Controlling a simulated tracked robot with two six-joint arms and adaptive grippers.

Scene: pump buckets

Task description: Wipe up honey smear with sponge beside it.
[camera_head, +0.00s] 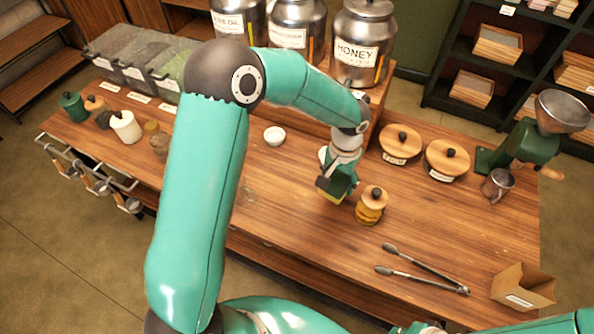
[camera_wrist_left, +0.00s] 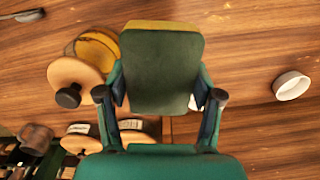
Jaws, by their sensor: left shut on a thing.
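My left gripper (camera_head: 340,172) is shut on the sponge (camera_head: 327,190), over the wooden table (camera_head: 290,240) in front of the steel urns. In the left wrist view the sponge (camera_wrist_left: 162,70) shows a broad dark green face with a yellow edge, between the two fingers. I cannot tell whether the sponge touches the table. No honey smear can be made out clearly; the sponge and gripper hide part of the tabletop. My right gripper is not in view.
A honey jar with a wooden lid (camera_head: 371,206) stands right of the sponge. A small white bowl (camera_head: 274,135) lies behind left. Metal tongs (camera_head: 422,270) lie at the front right. Two lidded canisters (camera_head: 400,144) stand behind right. The honey urn (camera_head: 362,45) is at the back.

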